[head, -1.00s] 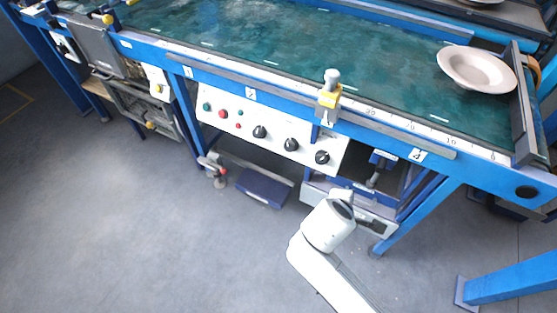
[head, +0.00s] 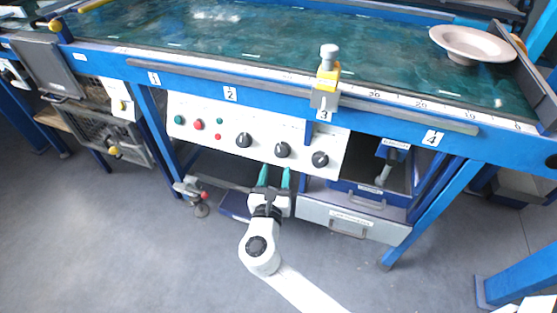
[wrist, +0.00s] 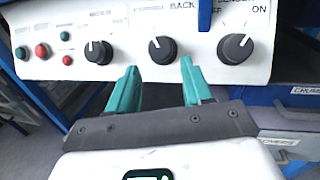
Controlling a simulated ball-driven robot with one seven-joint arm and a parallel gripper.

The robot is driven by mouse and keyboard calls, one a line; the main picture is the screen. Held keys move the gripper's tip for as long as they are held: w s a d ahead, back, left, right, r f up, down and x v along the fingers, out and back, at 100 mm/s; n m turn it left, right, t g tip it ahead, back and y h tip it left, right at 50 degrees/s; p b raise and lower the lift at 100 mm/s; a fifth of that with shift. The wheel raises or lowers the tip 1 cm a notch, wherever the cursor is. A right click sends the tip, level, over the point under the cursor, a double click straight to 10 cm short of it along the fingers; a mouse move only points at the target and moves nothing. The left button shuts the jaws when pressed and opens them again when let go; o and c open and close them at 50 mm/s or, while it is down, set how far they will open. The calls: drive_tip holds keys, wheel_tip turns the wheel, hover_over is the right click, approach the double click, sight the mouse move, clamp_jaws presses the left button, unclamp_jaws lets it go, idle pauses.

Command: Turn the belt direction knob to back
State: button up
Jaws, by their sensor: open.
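The white control panel (head: 255,133) hangs under the front edge of the table. It carries three black knobs in a row: left (head: 243,140), middle (head: 283,150) and right (head: 320,159). In the wrist view the word BACK stands above and right of the middle knob (wrist: 162,49), so this looks like the belt direction knob. Its white mark points up and left. My gripper (head: 275,173) is open, its green fingers pointing at the panel just below the middle knob. In the wrist view the fingers (wrist: 160,78) straddle that knob's line, with nothing between them.
Green and red buttons (wrist: 41,51) sit left of the knobs. Drawers (head: 352,215) stand below and right of the panel, and a blue box (head: 235,205) is below it. A plate (head: 472,42) stands on the table top. The floor in front is clear.

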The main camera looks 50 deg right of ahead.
sight(280, 154)
drive_tip(key=b+x, duration=0.1)
drive_tip(key=x, duration=0.5)
drive_tip(key=shift+d, duration=0.15)
drive_tip(key=c, duration=0.8)
